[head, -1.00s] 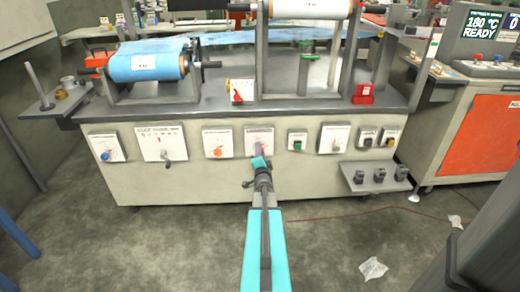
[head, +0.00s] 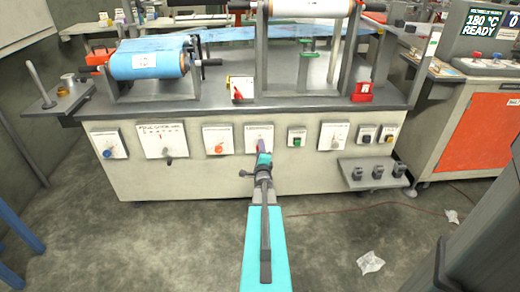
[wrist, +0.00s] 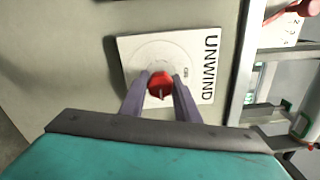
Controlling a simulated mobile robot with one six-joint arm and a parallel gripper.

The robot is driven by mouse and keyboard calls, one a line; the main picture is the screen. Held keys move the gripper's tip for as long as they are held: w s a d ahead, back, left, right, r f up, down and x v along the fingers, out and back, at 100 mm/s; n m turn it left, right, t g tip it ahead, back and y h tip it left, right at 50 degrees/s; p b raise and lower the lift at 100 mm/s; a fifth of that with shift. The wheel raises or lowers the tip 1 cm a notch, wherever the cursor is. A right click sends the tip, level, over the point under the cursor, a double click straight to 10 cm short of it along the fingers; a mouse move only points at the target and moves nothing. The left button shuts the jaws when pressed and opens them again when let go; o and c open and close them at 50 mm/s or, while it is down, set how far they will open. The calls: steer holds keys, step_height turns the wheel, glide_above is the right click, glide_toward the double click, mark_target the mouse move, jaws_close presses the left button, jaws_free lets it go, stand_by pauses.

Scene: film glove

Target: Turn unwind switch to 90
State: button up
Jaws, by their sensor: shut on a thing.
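The unwind switch is a red knob (wrist: 160,85) on a white plate marked UNWIND (wrist: 198,45), fixed to the front of the beige machine. In the wrist view the plate appears turned on its side. My gripper (wrist: 161,82) has its two purple fingers shut on the red knob, one on each side. In the head view my gripper (head: 261,147) reaches the white unwind plate (head: 259,130) and hides most of the knob. The knob's exact angle against its scale cannot be read.
Neighbouring panels flank the plate: one with a red-orange knob (head: 218,148) to the left and a green switch (head: 296,142) to the right. A shelf with grey blocks (head: 376,173) juts out at the right. Crumpled paper (head: 370,262) lies on the floor.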

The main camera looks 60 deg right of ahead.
steer(key=shift+s+d, duration=0.15)
steer(key=o, duration=1.1)
steer(key=shift+c, duration=0.2)
steer(key=p+v, duration=0.1)
steer(key=v, duration=1.3)
steer(key=shift+r, duration=0.1)
